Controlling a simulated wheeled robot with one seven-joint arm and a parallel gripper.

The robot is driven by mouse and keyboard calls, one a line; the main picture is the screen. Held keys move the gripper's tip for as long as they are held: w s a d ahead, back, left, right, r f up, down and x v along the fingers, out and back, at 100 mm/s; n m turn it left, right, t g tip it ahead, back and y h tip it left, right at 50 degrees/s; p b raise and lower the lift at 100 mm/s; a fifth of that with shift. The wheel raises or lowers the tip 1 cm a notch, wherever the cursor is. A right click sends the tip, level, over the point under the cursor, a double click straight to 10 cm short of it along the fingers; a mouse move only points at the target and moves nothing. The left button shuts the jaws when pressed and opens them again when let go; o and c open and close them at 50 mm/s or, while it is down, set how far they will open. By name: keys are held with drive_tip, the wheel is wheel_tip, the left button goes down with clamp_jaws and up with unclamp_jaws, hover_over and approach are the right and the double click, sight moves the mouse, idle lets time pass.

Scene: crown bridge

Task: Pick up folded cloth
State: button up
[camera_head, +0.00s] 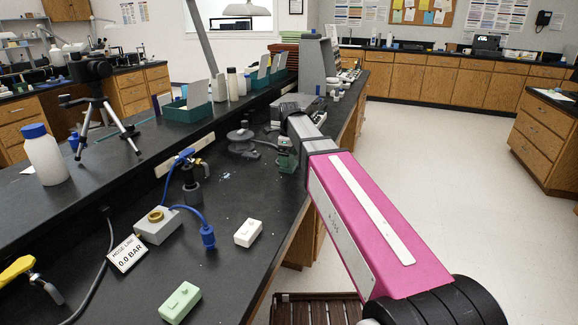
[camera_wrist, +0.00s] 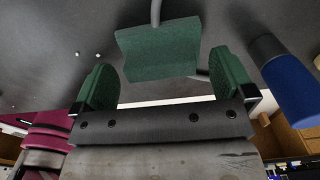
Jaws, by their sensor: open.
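I cannot make out a clear folded cloth in either view. In the wrist view, a dark green, block-like piece (camera_wrist: 158,52) with a grey rod at its top lies ahead of and between my fingers. I cannot tell whether it is cloth. My gripper (camera_wrist: 165,88) has two green-padded fingers, spread apart, with a gap on each side of that piece. In the head view my gripper (camera_head: 286,155) is low over the black bench near its right edge, beside a grey device with a round disc (camera_head: 241,140). My arm hides part of the bench behind it.
On the bench (camera_head: 225,190) stand a white block (camera_head: 248,233), a pale green block (camera_head: 180,303), a gauge sign (camera_head: 127,253) and a blue-hosed fitting (camera_head: 192,185). A blue cylinder (camera_wrist: 297,90) is right of my gripper in the wrist view. The floor (camera_head: 440,150) at right is clear.

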drive_tip(key=shift+f, duration=1.45)
drive_tip(key=c, duration=0.6)
drive_tip(key=shift+c, duration=0.2)
drive_tip(key=shift+r, duration=0.1)
drive_tip(key=shift+r, duration=0.85)
wheel_tip(320, 180, up, 3)
drive_tip(key=shift+f, duration=0.15)
drive_tip(key=s+a+r, duration=0.6)
drive_tip(key=s+a, duration=0.2)
drive_tip(key=shift+a+r, duration=0.25)
